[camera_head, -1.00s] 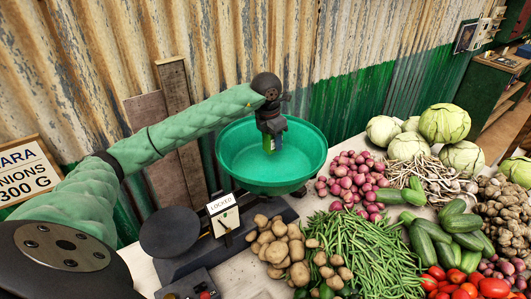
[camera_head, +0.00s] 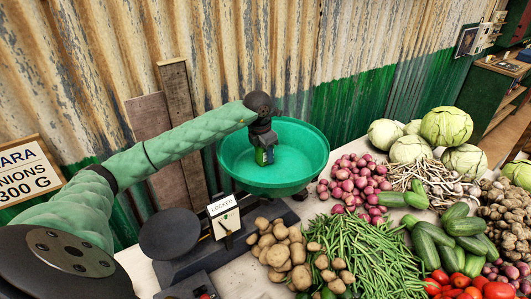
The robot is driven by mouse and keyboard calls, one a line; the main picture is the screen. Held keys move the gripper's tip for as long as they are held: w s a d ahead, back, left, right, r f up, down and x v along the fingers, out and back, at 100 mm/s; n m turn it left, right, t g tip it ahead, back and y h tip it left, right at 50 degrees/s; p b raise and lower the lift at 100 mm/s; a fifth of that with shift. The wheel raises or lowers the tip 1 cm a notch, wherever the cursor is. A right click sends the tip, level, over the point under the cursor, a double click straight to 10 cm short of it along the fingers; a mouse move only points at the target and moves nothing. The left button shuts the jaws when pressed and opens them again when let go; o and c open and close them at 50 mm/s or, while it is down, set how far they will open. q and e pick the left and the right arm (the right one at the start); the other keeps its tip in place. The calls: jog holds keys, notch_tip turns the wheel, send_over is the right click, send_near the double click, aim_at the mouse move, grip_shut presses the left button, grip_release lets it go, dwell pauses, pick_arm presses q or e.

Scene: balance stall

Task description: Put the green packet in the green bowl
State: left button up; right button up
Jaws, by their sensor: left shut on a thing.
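The green bowl (camera_head: 306,170) is a wide, round pan on the right side of the balance, behind the potatoes. My left gripper (camera_head: 264,152) points down over the left part of the bowl, inside its rim in the picture. It is shut on the green packet (camera_head: 265,157), a small green piece with a darker side. The packet's lower end appears low in the bowl; I cannot tell whether it touches the bottom. My right gripper is not in view.
Potatoes (camera_head: 285,250), green beans (camera_head: 365,250), onions (camera_head: 352,182) and cabbages (camera_head: 445,125) crowd the counter. A corrugated wall (camera_head: 340,50) stands behind.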

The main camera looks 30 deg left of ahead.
pick_arm(q)
jog(key=shift+f, duration=0.1)
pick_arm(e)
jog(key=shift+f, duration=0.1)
pick_arm(q)
jog(key=o, duration=1.1)
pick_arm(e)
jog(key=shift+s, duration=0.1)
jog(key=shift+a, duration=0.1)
pick_arm(q)
jog(key=shift+r, duration=0.45)
jog(key=r, duration=0.3)
jog(key=s+r+p, duration=0.1)
jog(key=r, duration=0.2)
jog(key=r+p, duration=0.1)
jog(key=r, duration=0.3)
jog(key=shift+s+a, duration=0.25)
jog(key=shift+a, duration=0.05)
jog(key=shift+s+r+p, duration=0.1)
jog(key=shift+r+p, duration=0.25)
jog(key=shift+r, duration=0.25)
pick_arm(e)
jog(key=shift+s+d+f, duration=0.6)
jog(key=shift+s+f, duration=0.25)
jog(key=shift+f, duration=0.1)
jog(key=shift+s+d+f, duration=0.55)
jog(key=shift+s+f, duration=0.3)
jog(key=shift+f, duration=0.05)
